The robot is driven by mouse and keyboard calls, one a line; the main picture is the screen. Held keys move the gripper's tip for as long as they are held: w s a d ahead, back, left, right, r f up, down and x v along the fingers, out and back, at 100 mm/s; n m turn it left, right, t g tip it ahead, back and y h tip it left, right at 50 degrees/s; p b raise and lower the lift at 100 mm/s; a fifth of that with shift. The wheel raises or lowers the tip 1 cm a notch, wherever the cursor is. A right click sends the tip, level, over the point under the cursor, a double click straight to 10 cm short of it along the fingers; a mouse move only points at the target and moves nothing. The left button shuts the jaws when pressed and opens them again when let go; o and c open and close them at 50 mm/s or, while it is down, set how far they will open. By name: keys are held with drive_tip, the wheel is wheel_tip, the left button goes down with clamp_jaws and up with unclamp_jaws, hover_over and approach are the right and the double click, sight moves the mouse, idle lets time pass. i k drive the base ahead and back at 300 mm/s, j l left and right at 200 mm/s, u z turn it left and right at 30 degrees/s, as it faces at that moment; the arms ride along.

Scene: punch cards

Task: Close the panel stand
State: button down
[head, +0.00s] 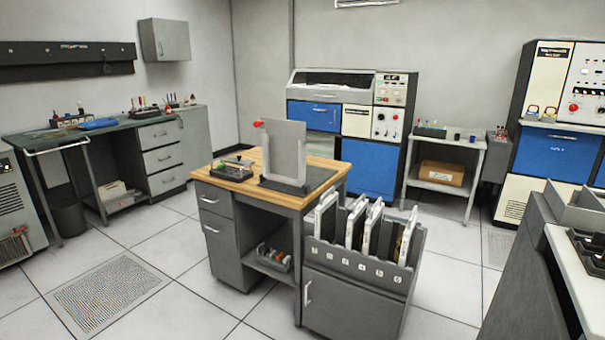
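The panel stand (303,163) stands on the wooden-topped desk (252,161) in the middle of the head view. It has a light upright frame on a dark flat base (281,186). A grey plate (284,131) stands upright at the frame and rises above it. A red knob (257,124) sticks out at the plate's upper left. I cannot tell from here whether the plate is fully against the frame. My gripper is not in view.
A grey rack (358,256) with numbered slots and several upright white panels stands at the desk's front right. A small tray of tools (231,171) lies on the desk's left. A grey counter (555,240) fills the right edge. Tiled floor (165,240) left of the desk is free.

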sight(284, 142)
drive_tip(key=i+j, duration=0.2)
drive_tip(key=i, duration=0.2)
drive_tip(key=i+j+z, duration=0.1)
drive_tip(key=i, duration=0.25)
drive_tip(key=i+j, duration=0.3)
drive_tip(key=i+j+u, duration=0.25)
drive_tip(key=i, duration=0.25)
drive_tip(key=i+u, duration=0.3)
drive_tip(key=i, duration=0.25)
